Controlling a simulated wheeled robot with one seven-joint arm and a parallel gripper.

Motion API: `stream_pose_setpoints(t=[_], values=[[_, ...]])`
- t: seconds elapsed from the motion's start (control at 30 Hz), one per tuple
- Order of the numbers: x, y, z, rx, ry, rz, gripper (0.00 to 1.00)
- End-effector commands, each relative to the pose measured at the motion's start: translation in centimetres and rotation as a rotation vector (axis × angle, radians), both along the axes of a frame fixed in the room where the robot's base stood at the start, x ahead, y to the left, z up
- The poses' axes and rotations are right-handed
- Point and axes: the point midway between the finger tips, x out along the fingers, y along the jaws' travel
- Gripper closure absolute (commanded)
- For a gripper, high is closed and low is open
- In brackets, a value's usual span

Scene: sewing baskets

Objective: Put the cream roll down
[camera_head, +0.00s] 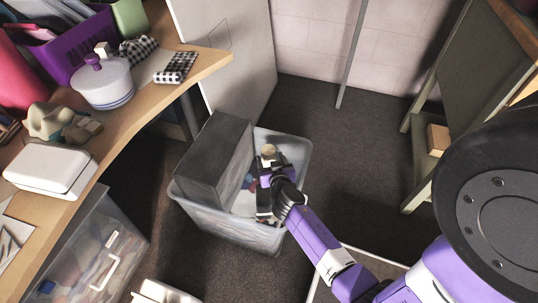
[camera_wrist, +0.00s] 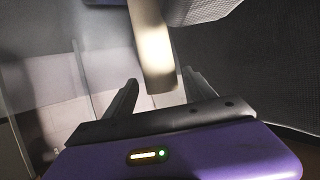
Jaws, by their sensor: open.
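The cream roll (camera_wrist: 152,45) stands out between my two fingers in the wrist view, with a gap on each side. In the head view its pale round top (camera_head: 268,149) shows at my gripper's far end, over the grey plastic bin (camera_head: 228,234). My gripper (camera_head: 265,168) is open and reaches into the bin; its spread fingers also show in the wrist view (camera_wrist: 160,86). The roll's lower end and what it rests on are hidden.
A dark grey box (camera_head: 213,155) stands in the bin's left side, close to my gripper. A wooden desk (camera_head: 150,95) with a white pot (camera_head: 103,85) is at the left. A clear storage box (camera_head: 95,250) sits below it. Dark carpet (camera_head: 350,150) lies open to the right.

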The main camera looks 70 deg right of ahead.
Motion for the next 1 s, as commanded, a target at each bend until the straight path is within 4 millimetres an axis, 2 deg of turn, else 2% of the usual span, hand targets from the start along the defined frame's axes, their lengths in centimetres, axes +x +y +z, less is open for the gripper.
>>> stream_pose_setpoints(t=[0.1,0.3,0.57,0.67,0.77,0.83,0.9,1.0], values=[[-1.4,2.1,1.0,0.001,0.000,0.002,0.36],[-3.4,4.9,2.4,0.002,-0.001,0.001,0.36],[-4.5,6.9,3.2,0.003,0.001,0.008,0.36],[-4.7,9.1,3.2,0.016,0.005,0.058,0.36],[-5.3,13.6,3.4,0.037,0.013,0.166,0.36],[-6.2,17.7,4.2,0.051,0.015,0.272,0.36],[-7.4,21.6,5.5,0.059,0.013,0.383,0.36],[-9.5,26.3,8.2,0.056,0.000,0.529,0.36]])
